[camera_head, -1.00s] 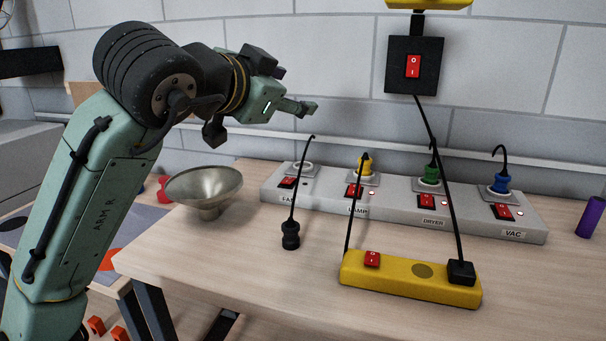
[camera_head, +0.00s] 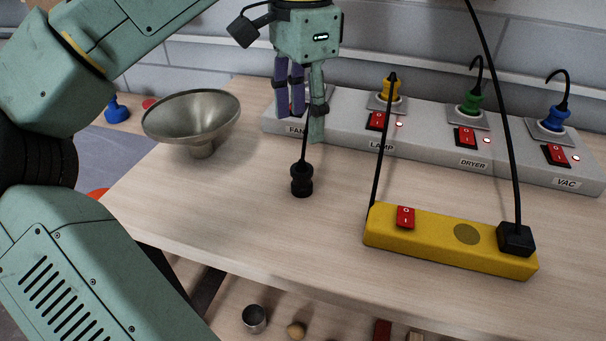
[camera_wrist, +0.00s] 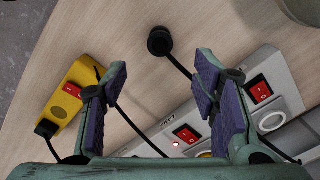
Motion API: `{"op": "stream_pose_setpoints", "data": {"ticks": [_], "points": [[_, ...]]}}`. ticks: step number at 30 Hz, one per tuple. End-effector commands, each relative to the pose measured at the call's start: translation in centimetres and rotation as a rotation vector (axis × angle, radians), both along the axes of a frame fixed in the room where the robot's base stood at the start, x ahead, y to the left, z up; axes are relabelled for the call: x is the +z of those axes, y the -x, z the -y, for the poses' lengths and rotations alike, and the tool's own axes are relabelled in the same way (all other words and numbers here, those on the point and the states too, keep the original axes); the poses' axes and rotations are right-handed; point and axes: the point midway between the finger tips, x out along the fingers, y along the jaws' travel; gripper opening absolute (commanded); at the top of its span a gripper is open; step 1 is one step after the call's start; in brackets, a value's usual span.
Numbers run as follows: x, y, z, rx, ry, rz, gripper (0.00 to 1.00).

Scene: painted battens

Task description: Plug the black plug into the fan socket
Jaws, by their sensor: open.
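The black plug (camera_head: 302,180) stands on the tabletop in front of the grey socket strip, its cord rising from its top. It also shows in the wrist view (camera_wrist: 159,41), beyond my fingertips. My gripper (camera_head: 301,122) is open and empty, pointing down above and behind the plug, close to the cord. In the wrist view its purple-padded fingers (camera_wrist: 162,72) are wide apart and the cord runs past the right one. The fan socket, at the strip's left end, is mostly hidden by my gripper in the head view. In the wrist view the fan socket (camera_wrist: 271,121) is a white empty ring beside a red switch.
The grey strip (camera_head: 345,140) also holds yellow (camera_head: 391,88), green (camera_head: 470,103) and blue (camera_head: 553,117) plugs. A yellow power strip (camera_head: 435,240) with another black plug (camera_head: 515,238) lies right front. A metal funnel (camera_head: 192,115) stands left. Bare table lies around the black plug.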

Motion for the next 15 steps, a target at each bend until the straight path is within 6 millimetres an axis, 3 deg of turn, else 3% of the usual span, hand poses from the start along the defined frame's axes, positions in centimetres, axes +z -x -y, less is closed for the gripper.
{"op": "stream_pose_setpoints", "data": {"ticks": [4,10,15], "points": [[-0.7,0.0,0.0,-0.001,0.001,0.0,0.54],[-3.9,0.0,0.0,-0.002,0.004,0.0,0.54],[-5.5,0.0,0.0,-0.001,0.002,0.002,0.54]]}}
